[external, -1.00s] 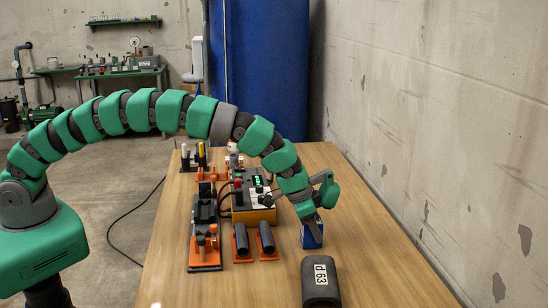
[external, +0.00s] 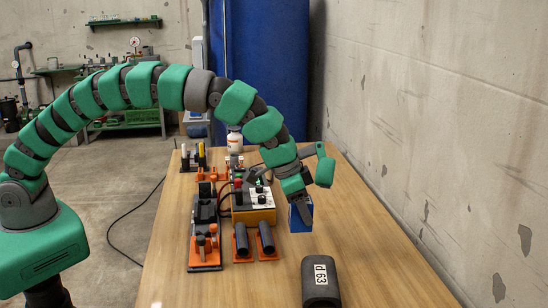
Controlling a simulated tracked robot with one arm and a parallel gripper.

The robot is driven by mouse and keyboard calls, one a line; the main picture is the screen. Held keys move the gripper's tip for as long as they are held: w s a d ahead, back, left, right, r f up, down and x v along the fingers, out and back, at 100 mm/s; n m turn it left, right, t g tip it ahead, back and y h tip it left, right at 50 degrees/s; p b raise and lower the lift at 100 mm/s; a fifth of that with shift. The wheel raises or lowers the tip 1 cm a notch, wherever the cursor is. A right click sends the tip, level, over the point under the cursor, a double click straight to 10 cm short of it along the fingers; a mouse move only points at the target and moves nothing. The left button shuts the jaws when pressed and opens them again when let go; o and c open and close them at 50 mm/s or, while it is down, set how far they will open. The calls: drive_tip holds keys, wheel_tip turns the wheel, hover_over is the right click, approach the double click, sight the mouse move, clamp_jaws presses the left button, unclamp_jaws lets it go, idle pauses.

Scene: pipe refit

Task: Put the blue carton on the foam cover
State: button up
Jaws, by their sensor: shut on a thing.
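The blue carton (external: 300,218) is in my gripper (external: 299,205), which is shut on it. The carton is upright and looks raised a little above the wooden table. The dark grey foam cover (external: 309,291), with a white "d 63" label, lies on the table near the front, below the carton in the picture. The carton and the foam cover are apart. The gripper's fingers partly hide the carton's upper side.
Two dark cylinders on orange bases (external: 254,243) stand left of the carton. Behind them is a yellow and black box (external: 254,205) with wires. A clamp-like fixture (external: 204,246) stands further left. The wooden table (external: 385,260) is clear on the right, beside the concrete wall.

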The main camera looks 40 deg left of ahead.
drive_tip(key=s+a+b, duration=0.1)
drive_tip(key=s+a, duration=0.3)
drive_tip(key=s, duration=0.9)
hover_over(324, 274)
drive_tip(key=shift+s+a+f+n, duration=0.1)
drive_tip(key=shift+s+f+n, duration=0.1)
drive_tip(key=shift+f, duration=0.3)
drive_tip(key=shift+s+f+n, duration=0.1)
drive_tip(key=shift+f+n, duration=0.1)
drive_tip(key=shift+f, duration=0.3)
drive_tip(key=shift+w+f, duration=0.1)
drive_tip(key=shift+w, duration=0.2)
drive_tip(key=shift+f, duration=1.7)
drive_tip(key=shift+f, duration=0.1)
drive_tip(key=o, duration=1)
drive_tip(key=shift+c, duration=0.2)
